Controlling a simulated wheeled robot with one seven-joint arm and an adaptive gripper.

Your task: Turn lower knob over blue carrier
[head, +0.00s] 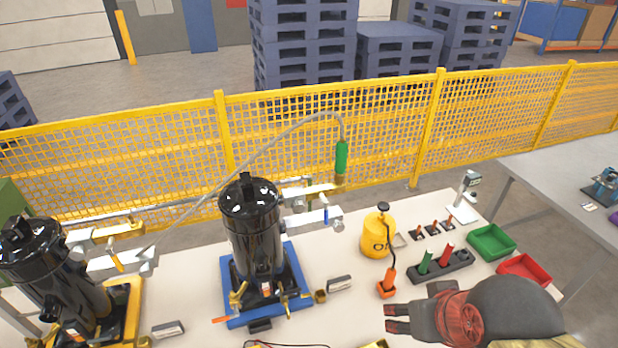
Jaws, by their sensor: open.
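The blue carrier (233,322) stands on the pale table and holds an upright black tank (252,232). Small brass fittings sit low at the tank's base, just over the carrier; one brass knob-like piece (239,291) is at the left. Which fitting is the lower knob I cannot tell for sure. Higher up, a valve with a blue handle (326,214) sticks out to the right. My gripper (390,318) is at the lower right, its two dark fingers pointing left, apart and empty. It is well to the right of the carrier and touches none of its fittings.
A yellow carrier (134,300) with another black tank stands left. An orange-based tool (387,285) and yellow canister (376,236) are just beyond my gripper. A green tool (341,157) hangs from a hose. Green (491,243) and red (524,270) trays lie right.

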